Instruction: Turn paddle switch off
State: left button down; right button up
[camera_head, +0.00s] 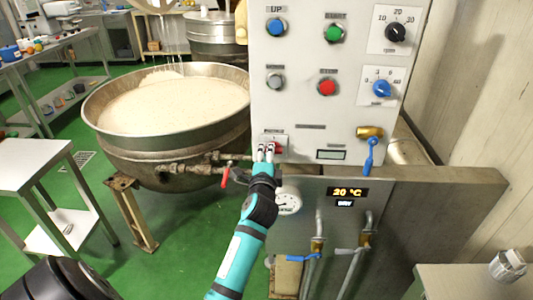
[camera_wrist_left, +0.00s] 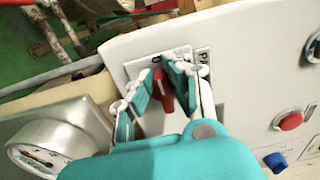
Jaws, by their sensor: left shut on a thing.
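The paddle switch is a red lever on a small white plate, low on the left side of the grey control panel. In the head view the paddle switch (camera_head: 277,148) shows just right of my left gripper's fingers. My left gripper (camera_head: 266,151) reaches up to it from below. In the left wrist view the red paddle switch (camera_wrist_left: 163,90) sits between the two fingers of my left gripper (camera_wrist_left: 165,82), which is shut on it. The plate's lettering is mostly hidden by the fingers. My right gripper is not in view.
The control panel (camera_head: 312,65) has several buttons, two knobs and a brass valve (camera_head: 369,132) with a blue handle. A large kettle (camera_head: 165,105) of pale mass stands left. A red-handled valve (camera_head: 226,176) and a gauge (camera_head: 287,202) are close to my left arm.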

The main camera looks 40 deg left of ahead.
pick_arm(q)
jog(key=shift+f, duration=0.1)
jog(key=c, duration=1.3)
grip_release()
jog(key=shift+c, duration=0.2)
jog(key=v, duration=1.2)
